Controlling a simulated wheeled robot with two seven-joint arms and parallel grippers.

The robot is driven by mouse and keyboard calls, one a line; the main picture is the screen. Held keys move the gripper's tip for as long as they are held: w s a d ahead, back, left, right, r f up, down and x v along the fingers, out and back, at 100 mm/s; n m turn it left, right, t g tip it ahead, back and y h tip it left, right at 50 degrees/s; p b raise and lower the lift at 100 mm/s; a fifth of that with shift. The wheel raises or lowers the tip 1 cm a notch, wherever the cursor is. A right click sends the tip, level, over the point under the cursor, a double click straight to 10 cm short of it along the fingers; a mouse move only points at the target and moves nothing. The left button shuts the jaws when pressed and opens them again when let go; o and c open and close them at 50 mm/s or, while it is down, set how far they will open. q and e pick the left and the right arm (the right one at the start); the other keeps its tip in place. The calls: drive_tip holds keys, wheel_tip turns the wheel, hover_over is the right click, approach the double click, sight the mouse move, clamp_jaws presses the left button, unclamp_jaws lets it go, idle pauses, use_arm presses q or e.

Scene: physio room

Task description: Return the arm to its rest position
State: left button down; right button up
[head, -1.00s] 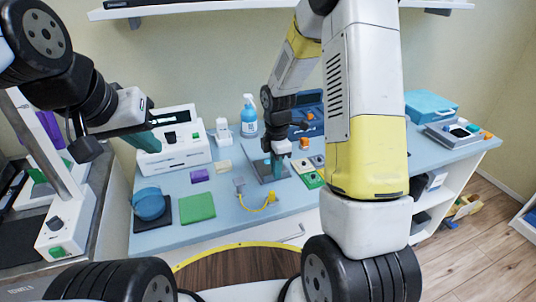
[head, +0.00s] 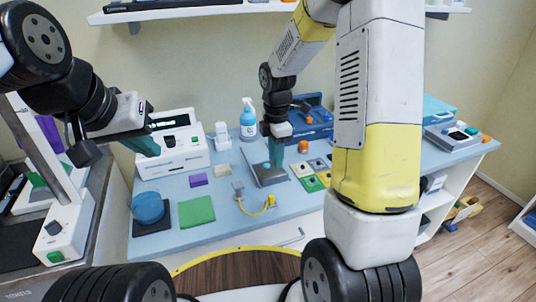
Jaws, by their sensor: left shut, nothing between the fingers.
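My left gripper (head: 148,146) has teal fingers and is shut and empty. It hangs at the left, in front of the white device. My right gripper (head: 276,154) also has teal fingers. It points down above the grey plate (head: 262,168) on the blue table, and I see nothing held in it. Its fingers are small and nearly edge-on, so their opening is unclear. My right arm covers part of the table's right half.
A blue case (head: 437,111) stands at the right. A shelf (head: 190,11) runs overhead.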

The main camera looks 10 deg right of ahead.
drive_tip(key=shift+r, duration=0.7)
drive_tip(key=shift+r, duration=0.15)
drive_tip(key=s+d+r+m+t+y, duration=0.1)
drive_tip(key=s+r+m+t, duration=0.5)
drive_tip(key=s+r+m, duration=1.2)
drive_tip(key=shift+s+m+y, duration=0.6)
drive_tip(key=shift+s+m, duration=0.2)
drive_tip(key=shift+s, duration=0.15)
